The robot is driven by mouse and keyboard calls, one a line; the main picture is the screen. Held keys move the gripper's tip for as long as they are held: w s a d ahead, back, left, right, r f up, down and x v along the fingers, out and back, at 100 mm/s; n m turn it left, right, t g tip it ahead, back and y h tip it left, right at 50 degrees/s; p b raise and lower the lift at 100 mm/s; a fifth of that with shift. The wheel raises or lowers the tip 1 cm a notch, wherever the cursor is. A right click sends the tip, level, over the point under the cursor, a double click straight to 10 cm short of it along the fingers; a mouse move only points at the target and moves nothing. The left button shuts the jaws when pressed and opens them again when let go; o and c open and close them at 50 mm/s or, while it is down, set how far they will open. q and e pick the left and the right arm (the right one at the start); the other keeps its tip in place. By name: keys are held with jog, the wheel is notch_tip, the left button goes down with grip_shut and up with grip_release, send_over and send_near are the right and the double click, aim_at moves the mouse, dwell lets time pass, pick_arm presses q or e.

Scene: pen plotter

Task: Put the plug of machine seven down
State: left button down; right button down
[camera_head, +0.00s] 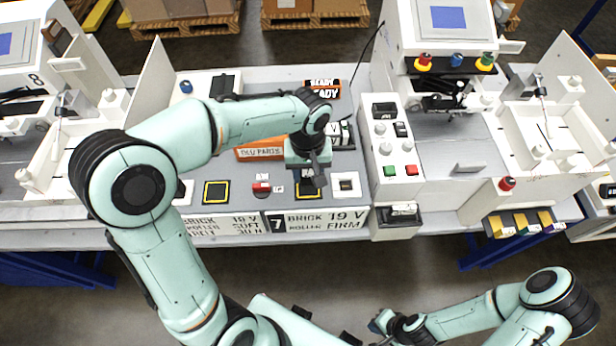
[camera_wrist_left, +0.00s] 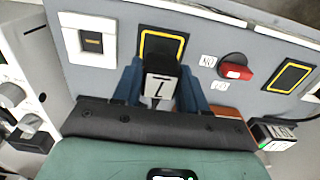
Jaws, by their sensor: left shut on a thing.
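My left gripper (camera_head: 312,180) is shut on the plug (camera_wrist_left: 160,88), a dark block with a white face marked 7. The blue fingers (camera_wrist_left: 162,85) grip it from both sides in the left wrist view. The plug is over or at the near edge of a yellow-bordered dark pad (camera_wrist_left: 163,46); I cannot tell whether it touches the panel. The pad also shows in the head view (camera_head: 308,192), partly covered by the gripper. The white socket plate (camera_head: 345,185), also in the wrist view (camera_wrist_left: 92,42), is beside the pad and empty. My right gripper (camera_head: 384,322) is low in the head view, its jaws unclear.
A red switch (camera_head: 261,188) and a second yellow-bordered pad (camera_head: 215,192) are to the left on the panel. The front label (camera_head: 318,221) reads 7, BRICK, 19 V, FIRM. An orange parts bin (camera_head: 258,154) is behind. A white machine (camera_head: 440,150) stands to the right.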

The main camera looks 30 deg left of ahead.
pick_arm(q)
jog(key=shift+f, duration=1.25)
jog(key=shift+f, duration=0.1)
jog(key=shift+f, duration=0.15)
jog(key=c, duration=0.6)
grip_release()
